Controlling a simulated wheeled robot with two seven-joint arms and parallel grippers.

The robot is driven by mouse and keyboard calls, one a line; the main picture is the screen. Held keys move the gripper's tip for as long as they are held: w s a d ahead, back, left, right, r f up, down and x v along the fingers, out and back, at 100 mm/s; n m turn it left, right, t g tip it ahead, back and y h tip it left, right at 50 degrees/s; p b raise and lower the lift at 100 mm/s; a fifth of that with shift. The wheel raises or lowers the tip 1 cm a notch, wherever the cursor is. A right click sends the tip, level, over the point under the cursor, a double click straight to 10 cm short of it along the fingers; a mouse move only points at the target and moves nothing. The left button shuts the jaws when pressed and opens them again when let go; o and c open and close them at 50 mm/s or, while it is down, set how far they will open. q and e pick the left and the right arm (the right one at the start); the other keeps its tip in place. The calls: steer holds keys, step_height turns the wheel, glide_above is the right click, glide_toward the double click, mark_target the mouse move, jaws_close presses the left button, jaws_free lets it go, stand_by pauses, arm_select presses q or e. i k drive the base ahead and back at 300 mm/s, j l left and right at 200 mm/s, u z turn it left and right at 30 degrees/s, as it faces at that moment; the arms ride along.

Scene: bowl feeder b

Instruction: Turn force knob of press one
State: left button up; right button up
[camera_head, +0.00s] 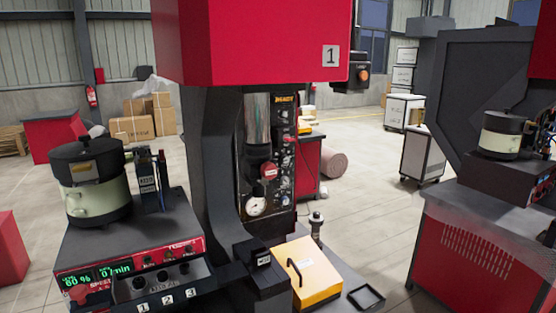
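Press one (255,45) stands in the middle of the camera_head view, with a red head marked 1 and a dark column. Its front panel (285,150) carries several small knobs and lights. A larger red knob (269,171) sits at the panel's left side, below a shiny cylinder (257,120). A round white gauge (256,206) is below it. I cannot read which control is marked as force. Neither of my grippers is in view, and nothing touches the panel.
A bowl feeder (92,185) stands on a control box (165,250) at the left. A yellow cover (305,272) with a handle lies below the panel, beside a black tray (366,297). A second feeder (500,135) is at the right.

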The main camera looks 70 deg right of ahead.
mark_target(285, 159)
steer(key=z, duration=2.35)
steer(key=i+l+u, duration=0.1)
steer(key=l, duration=0.15)
